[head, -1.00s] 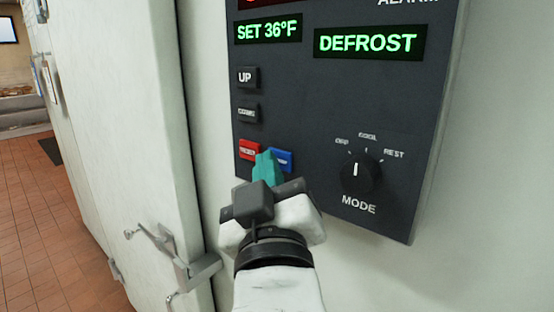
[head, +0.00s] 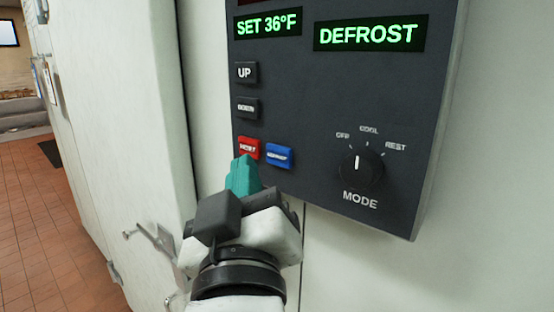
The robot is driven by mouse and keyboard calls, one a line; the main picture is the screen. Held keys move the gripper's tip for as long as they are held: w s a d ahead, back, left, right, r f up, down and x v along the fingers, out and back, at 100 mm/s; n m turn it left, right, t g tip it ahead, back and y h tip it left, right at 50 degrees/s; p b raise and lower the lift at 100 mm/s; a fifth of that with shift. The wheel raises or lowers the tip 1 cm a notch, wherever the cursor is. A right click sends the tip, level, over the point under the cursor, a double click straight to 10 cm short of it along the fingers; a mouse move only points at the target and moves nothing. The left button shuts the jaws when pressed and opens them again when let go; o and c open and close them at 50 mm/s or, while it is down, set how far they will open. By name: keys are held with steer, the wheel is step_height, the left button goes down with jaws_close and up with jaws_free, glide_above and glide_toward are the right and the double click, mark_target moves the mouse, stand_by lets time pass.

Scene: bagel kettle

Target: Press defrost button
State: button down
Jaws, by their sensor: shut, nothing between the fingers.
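The dark control panel (head: 310,120) is on the white wall. Its blue button (head: 279,155), whose small label is blurred but looks like defrost, sits at the lower left of the panel. A red button (head: 249,148) is just left of it. A green display (head: 369,35) reads DEFROST. My gripper (head: 243,168) has teal fingertips, shut and empty, below the red button and to the lower left of the blue one. The blue button is fully in view, apart from the fingertips. I cannot tell whether the fingertips touch the panel.
The UP button (head: 245,72) and a second black button (head: 247,107) are above the red one. A mode knob (head: 361,168) is at the right. A display (head: 267,24) reads SET 36°F. A white door with a metal latch (head: 155,240) is at the left, beside tiled floor (head: 45,230).

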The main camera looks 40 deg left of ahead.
steer(key=shift+s+a, duration=0.1)
steer(key=shift+s, duration=1.15)
